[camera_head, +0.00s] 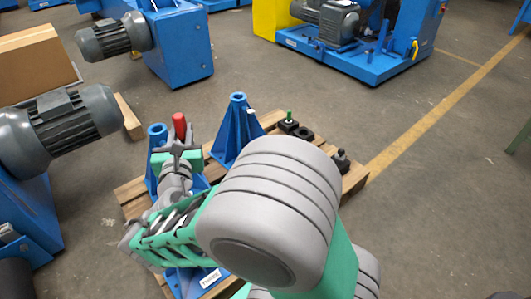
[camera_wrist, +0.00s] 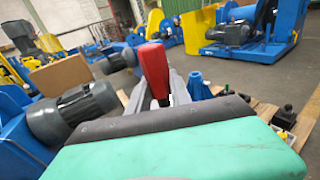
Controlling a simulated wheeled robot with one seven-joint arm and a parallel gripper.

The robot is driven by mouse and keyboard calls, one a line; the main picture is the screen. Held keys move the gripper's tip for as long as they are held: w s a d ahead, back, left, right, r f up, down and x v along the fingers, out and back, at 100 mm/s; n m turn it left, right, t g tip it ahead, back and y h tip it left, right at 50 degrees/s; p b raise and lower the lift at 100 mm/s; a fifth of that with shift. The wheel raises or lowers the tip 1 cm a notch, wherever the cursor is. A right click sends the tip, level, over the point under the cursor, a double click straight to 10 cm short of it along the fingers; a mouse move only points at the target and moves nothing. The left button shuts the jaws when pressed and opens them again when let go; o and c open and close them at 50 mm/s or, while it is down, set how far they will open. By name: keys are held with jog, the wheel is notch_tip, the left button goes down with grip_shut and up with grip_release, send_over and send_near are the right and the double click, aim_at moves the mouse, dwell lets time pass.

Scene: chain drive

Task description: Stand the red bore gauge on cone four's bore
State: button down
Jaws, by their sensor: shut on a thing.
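The red bore gauge (camera_head: 180,125) stands roughly upright in my gripper (camera_head: 178,148), which is shut on it. Its red top also shows in the wrist view (camera_wrist: 154,62), leaning slightly left, above the grey fingers. Its lower end is hidden. A blue cone stand (camera_head: 155,138) is close behind and left of the gripper. Another blue cone stand (camera_head: 238,122) with an open round top is to the right, apart from the gauge; it also shows in the wrist view (camera_wrist: 196,86). More blue parts lie below, mostly hidden by my arm. I cannot tell which cone is number four.
The stands are on a wooden pallet (camera_head: 133,189). A black block with a green-topped piece (camera_head: 289,122) and a dark knobbed piece (camera_head: 341,160) are on its right. Grey motors (camera_head: 62,128) stand at left, near a cardboard box (camera_head: 35,62). Floor at right is clear.

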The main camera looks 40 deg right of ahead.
jog(key=s+d+f+m+g+h, duration=0.3)
jog(key=d+g, duration=0.1)
jog(key=d, duration=0.5)
jog(key=s+d+f+m+g+h, duration=0.3)
jog(key=s+d+f, duration=0.1)
jog(key=d, duration=0.5)
jog(key=w+d+f+b, duration=0.6)
jog(key=d+f+b, duration=0.2)
jog(key=d+f, duration=0.4)
jog(key=shift+w+d+f, duration=0.2)
jog(key=shift+f, duration=0.6)
jog(key=c, duration=1.2)
grip_release()
jog(key=shift+f, duration=0.1)
jog(key=shift+o, duration=0.2)
